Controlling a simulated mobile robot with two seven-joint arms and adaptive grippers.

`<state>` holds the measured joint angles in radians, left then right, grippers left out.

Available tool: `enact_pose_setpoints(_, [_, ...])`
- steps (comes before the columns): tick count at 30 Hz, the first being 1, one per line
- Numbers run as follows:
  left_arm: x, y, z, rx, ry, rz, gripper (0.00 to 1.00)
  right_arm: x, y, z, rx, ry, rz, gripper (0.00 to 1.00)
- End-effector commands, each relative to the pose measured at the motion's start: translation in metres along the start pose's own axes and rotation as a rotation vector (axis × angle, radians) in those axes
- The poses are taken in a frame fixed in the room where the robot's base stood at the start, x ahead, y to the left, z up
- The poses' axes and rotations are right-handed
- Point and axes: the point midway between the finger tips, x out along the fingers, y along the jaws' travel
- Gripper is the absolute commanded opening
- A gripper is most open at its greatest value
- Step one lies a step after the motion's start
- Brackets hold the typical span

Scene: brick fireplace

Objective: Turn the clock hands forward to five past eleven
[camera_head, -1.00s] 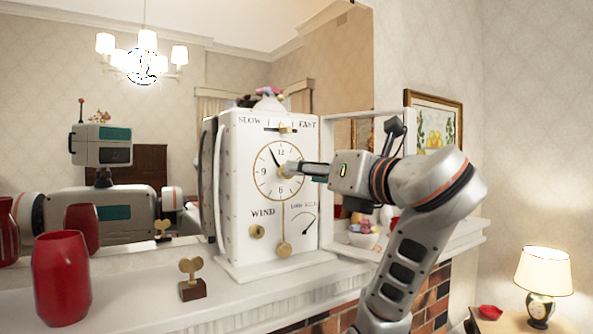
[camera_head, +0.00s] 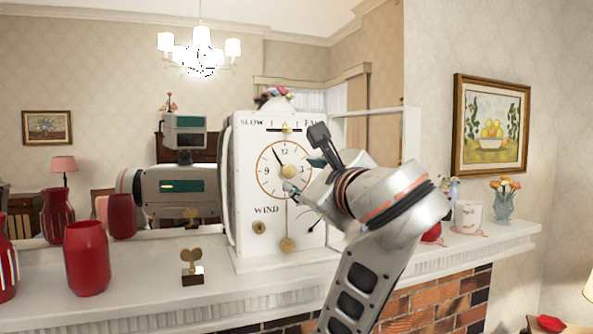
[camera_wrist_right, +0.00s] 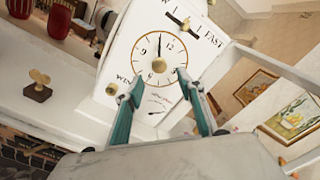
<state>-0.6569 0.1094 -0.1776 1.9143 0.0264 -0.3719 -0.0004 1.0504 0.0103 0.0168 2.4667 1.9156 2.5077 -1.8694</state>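The white clock (camera_head: 241,178) stands upright on the mantel, its round dial facing me. A gold hub (camera_head: 289,171) sits at the dial's centre. One dark hand (camera_head: 279,157) points to about eleven; I cannot make out a second hand separately. The dial (camera_wrist_right: 153,66) shows tilted in the right wrist view, with the dark hand left of the 12. My right gripper (camera_wrist_right: 160,90) is open and empty, its teal fingers apart in front of the dial's lower part. In the head view, my right gripper (camera_head: 292,188) is just below the hub, partly hidden by my wrist. My left gripper is not in view.
The clock's glass door (camera_head: 410,135) stands open at its right. A gold winding key (camera_head: 191,262) on a wooden block and a red vase (camera_head: 86,258) stand left on the mantel. A mug (camera_head: 467,216) and flower vase (camera_head: 504,203) stand right. A mirror is behind.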

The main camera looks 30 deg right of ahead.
Motion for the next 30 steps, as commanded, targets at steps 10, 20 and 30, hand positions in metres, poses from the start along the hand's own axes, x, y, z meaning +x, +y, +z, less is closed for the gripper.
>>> enact_pose_setpoints(10, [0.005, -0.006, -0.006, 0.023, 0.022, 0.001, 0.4, 0.039, 0.001, -0.001, 0.002, 0.003, 0.004, 0.38])
enact_pose_setpoints(20, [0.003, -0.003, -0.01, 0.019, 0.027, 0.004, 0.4, 0.072, 0.001, 0.0, 0.003, 0.0, 0.003, 0.38])
enact_pose_setpoints(30, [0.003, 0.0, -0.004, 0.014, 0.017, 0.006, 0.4, 0.075, 0.0, 0.0, 0.003, -0.001, 0.001, 0.38])
